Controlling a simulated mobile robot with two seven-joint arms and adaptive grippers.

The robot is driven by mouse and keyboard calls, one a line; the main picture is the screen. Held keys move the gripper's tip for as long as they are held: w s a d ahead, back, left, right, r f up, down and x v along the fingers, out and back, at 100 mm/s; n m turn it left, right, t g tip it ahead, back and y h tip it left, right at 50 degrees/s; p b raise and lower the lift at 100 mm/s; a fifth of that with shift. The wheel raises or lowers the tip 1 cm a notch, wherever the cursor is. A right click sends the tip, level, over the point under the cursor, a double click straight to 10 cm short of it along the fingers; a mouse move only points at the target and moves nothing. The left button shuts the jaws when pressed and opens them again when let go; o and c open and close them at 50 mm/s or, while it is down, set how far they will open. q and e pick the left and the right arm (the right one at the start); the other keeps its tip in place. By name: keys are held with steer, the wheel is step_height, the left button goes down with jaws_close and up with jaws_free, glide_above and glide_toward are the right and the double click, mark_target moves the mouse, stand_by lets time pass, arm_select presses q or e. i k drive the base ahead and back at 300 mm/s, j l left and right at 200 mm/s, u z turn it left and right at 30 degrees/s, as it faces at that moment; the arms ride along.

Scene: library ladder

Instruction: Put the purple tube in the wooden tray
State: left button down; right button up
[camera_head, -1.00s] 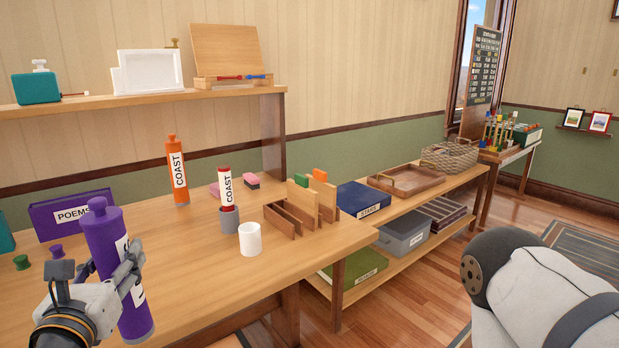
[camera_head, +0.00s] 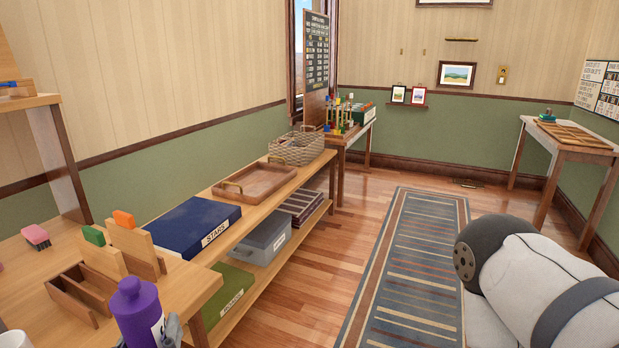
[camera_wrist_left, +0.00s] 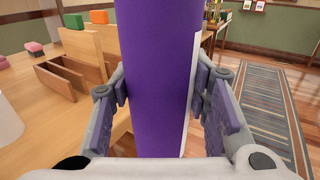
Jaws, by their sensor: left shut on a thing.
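The purple tube (camera_head: 139,312) stands upright at the bottom left of the head view, its lower part cut off by the picture edge. My left gripper (camera_wrist_left: 160,88) is shut on it, with one finger on each side in the left wrist view. In the head view only a bit of that gripper shows beside the tube. The wooden tray (camera_head: 258,180) has brass handles and looks empty. It lies on top of the low shelf, farther off and to the right of the tube. My right gripper is out of view.
A dark blue STARS box (camera_head: 195,227) lies on the low shelf (camera_head: 233,237), nearer than the tray. A wooden divider rack (camera_head: 85,292) is on the desk left of the tube. The floor right of the shelf is clear, with a striped rug (camera_head: 415,265).

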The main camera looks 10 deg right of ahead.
mark_target(257, 183)
steer(key=i+l+z, duration=0.3)
steer(key=i, duration=0.35)
steer(key=i+l+z, duration=0.1)
steer(key=i+z, duration=0.2)
steer(key=i, duration=0.35)
steer(key=i+j+u, duration=0.3)
steer(key=i, duration=0.35)
steer(key=i+u, duration=0.3)
steer(key=i, duration=0.4)
steer(key=i+j+z, duration=0.15)
steer(key=j+z, duration=0.15)
steer(key=i+j+z, duration=0.1)
steer(key=j+z, duration=0.5)
